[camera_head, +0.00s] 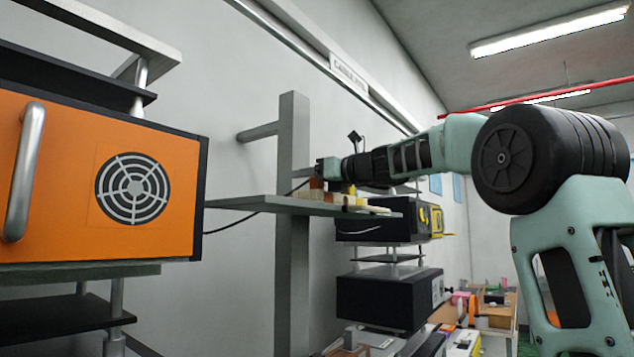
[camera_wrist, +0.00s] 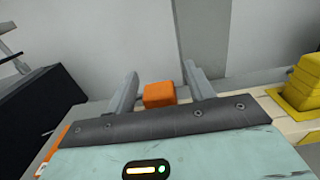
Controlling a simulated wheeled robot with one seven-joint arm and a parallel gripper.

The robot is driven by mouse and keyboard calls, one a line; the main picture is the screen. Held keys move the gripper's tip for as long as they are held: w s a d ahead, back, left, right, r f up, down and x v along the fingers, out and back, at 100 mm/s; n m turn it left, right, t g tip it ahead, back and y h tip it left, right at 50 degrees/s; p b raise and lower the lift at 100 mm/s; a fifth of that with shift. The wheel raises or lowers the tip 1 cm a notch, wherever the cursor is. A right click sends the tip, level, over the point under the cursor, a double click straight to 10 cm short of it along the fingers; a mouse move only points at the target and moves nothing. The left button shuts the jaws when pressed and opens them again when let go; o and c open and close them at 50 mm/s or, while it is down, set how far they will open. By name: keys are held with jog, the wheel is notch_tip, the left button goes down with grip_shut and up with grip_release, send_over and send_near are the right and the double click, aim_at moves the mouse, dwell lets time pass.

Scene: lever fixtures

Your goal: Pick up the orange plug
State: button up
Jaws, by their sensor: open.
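The orange plug (camera_wrist: 159,94) shows in the wrist view as a small orange block between the two fingers of my gripper (camera_wrist: 161,74). The left finger is close to its left side, and a wider gap lies on its right. My gripper is open, and I cannot tell whether a finger touches the plug. In the head view my gripper (camera_head: 322,169) is at the far end of my arm, just above the grey shelf (camera_head: 250,204). A small orange-brown block (camera_head: 316,184) shows under it there, partly hidden.
A yellow stepped block (camera_wrist: 302,85) stands to the right in the wrist view. A dark box (camera_wrist: 38,108) is at the left. In the head view, a grey post (camera_head: 292,130) rises behind the shelf, and a large orange cabinet (camera_head: 70,180) stands at the left.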

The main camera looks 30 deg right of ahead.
jog(key=c, duration=1.1)
